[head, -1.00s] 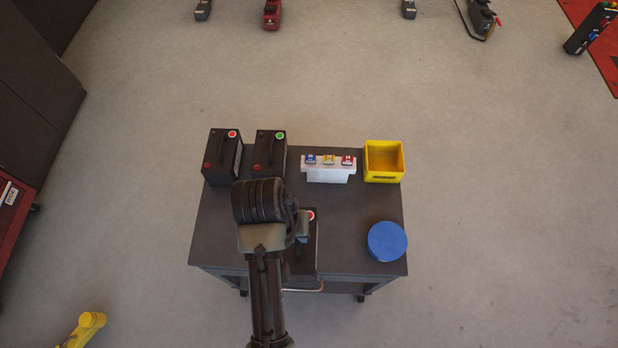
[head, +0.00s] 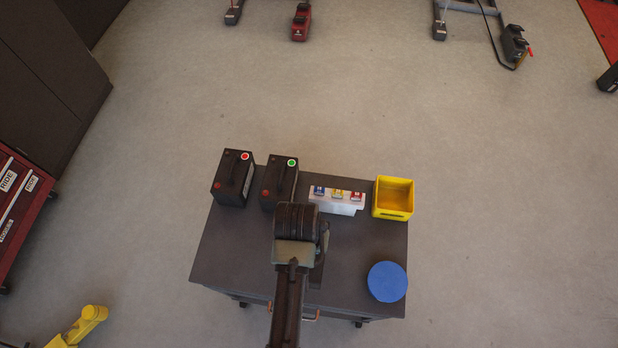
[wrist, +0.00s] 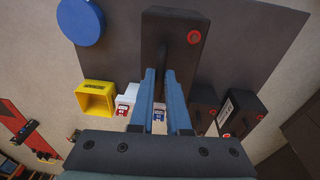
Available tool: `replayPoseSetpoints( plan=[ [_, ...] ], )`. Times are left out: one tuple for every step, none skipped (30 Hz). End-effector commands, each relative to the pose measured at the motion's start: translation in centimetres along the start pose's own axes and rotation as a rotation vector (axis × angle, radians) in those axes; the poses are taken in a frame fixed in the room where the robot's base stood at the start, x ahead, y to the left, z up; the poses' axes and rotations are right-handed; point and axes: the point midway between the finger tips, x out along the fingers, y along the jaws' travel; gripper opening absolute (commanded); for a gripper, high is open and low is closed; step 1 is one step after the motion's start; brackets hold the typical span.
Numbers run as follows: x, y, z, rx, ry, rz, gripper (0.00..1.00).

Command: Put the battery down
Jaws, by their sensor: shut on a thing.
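A black battery (wrist: 172,48) with a red round mark fills the upper middle of the wrist view. My gripper (wrist: 161,72) is shut on this battery, with its two blue fingers close together at the battery's near side. The battery is over the dark cart top (head: 235,245); whether it touches the top I cannot tell. In the head view my arm hides most of the battery and the fingertips; a dark part of the battery (head: 317,272) shows beside the arm.
Two more black batteries, one red-marked (head: 233,178) and one green-marked (head: 280,183), stand at the cart's back left. A white holder (head: 338,203) with coloured pieces and a yellow bin (head: 393,198) stand back right. A blue round thing (head: 387,281) sits front right. The cart's left front is bare.

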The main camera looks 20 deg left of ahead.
Motion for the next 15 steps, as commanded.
replayPoseSetpoints(
  plan=[
    [0.6, 0.0, -0.2, 0.001, 0.005, 0.001, 0.00],
    [1.0, -0.1, -0.1, 0.001, 0.005, 0.001, 0.00],
    [1.5, -0.1, -0.1, 0.001, 0.006, 0.001, 0.00],
    [1.8, -0.1, -0.1, 0.001, 0.007, 0.001, 0.00],
    [2.0, -0.1, -0.1, 0.002, 0.008, 0.001, 0.00],
    [2.3, -0.2, -0.1, 0.002, 0.008, 0.001, 0.00],
    [2.4, -0.2, -0.1, 0.002, 0.008, 0.001, 0.00],
    [2.5, -0.2, -0.1, 0.002, 0.009, 0.001, 0.00],
    [2.7, -0.2, -0.1, 0.002, 0.010, 0.001, 0.00],
    [2.9, -0.2, 0.0, 0.002, 0.009, 0.001, 0.00],
    [3.2, -0.2, 0.0, 0.001, 0.008, 0.001, 0.00],
    [3.6, -0.3, 0.1, 0.001, 0.008, 0.001, 0.00],
    [4.0, -0.3, 0.2, 0.001, 0.007, 0.001, 0.00],
    [4.4, -0.3, 0.2, 0.001, 0.006, 0.001, 0.00],
    [5.0, -0.4, 0.2, 0.001, 0.007, 0.001, 0.00]
  ],
)
